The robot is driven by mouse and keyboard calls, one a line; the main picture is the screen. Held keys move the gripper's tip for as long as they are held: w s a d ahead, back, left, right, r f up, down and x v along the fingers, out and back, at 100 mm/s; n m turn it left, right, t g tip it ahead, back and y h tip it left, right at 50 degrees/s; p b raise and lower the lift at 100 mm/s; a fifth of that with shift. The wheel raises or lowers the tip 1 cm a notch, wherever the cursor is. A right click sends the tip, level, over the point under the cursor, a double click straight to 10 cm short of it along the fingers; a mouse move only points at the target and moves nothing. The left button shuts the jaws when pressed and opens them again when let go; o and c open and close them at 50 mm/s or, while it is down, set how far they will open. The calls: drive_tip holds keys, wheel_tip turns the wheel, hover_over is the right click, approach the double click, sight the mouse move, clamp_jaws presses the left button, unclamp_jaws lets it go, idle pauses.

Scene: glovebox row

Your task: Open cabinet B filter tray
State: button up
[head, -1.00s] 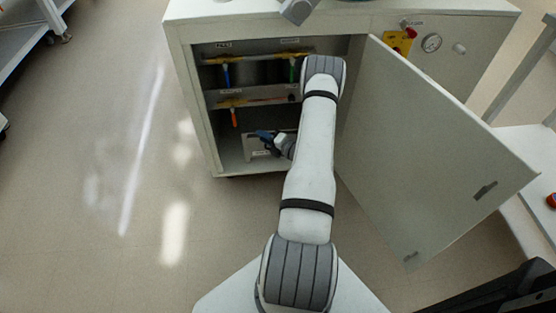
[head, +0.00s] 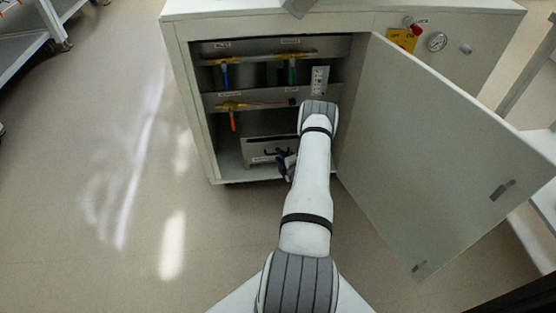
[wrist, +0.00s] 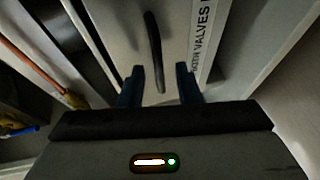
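Cabinet B's grey housing (head: 202,140) stands open, its door (head: 420,150) swung out to the right. At the bottom inside is the filter tray (head: 252,148), a pale box front with a small label. In the wrist view the tray front (wrist: 115,20) carries a dark bar handle (wrist: 153,45) and a printed label ending in "VALVES" (wrist: 203,35). My gripper (head: 284,164) is at the right part of the tray front. In the wrist view its blue fingers (wrist: 158,85) are apart, with the near end of the handle between them; contact cannot be told.
Above the tray are pipes with yellow fittings and blue, green and orange valve levers (head: 233,120). A small panel (head: 320,80) is at the upper right inside. The open door borders my arm on the right. Floor (head: 110,200) is clear to the left.

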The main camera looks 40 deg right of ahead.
drive_tip(key=shift+w, duration=0.1)
drive_tip(key=shift+c, duration=0.5)
clamp_jaws()
